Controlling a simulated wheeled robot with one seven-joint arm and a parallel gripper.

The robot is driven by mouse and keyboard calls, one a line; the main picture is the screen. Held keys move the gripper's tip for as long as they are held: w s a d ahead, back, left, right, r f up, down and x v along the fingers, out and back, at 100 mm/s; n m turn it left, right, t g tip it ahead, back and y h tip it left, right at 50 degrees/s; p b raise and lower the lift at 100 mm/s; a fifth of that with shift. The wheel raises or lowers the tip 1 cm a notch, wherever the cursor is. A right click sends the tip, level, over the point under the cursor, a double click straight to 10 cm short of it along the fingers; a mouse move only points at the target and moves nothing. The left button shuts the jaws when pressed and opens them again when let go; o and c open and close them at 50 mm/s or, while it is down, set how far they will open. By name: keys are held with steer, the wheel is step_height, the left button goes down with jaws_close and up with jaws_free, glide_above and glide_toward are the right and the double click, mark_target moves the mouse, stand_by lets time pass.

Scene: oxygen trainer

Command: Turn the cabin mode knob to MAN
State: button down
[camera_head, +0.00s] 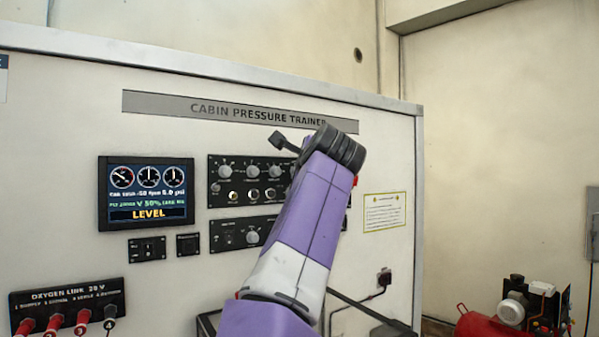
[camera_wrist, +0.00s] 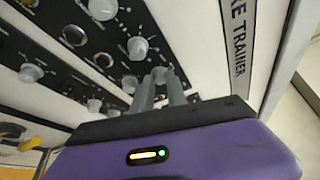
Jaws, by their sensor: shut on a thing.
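My gripper (camera_wrist: 162,84) is shut on a pale round knob (camera_wrist: 159,73) at the end of the top row of knobs on the upper control panel (camera_wrist: 118,58). The fingers hide much of this knob, and its pointer and label cannot be read. In the head view, my arm covers the right part of the upper panel (camera_head: 240,182), and the fingers and the held knob are hidden behind it. I cannot read the word MAN or the cabin mode label in either view.
A neighbouring knob (camera_wrist: 138,47) sits close to the fingers. A lower panel (camera_head: 229,238) has another knob. The display (camera_head: 147,193) reads LEVEL. Oxygen connectors (camera_head: 66,311) are at lower left, and a red compressor (camera_head: 482,324) stands on the right.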

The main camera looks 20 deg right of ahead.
steer(key=shift+f, duration=0.1)
steer(key=c, duration=1.3)
jaws_free()
steer(key=s+b, duration=0.1)
steer(key=s, duration=0.1)
steer(key=s+b, duration=0.1)
steer(key=s, duration=0.2)
steer(key=s+b, duration=0.1)
steer(key=s, duration=0.1)
steer(key=shift+s+a+r, duration=0.25)
steer(key=shift+s+r, duration=0.1)
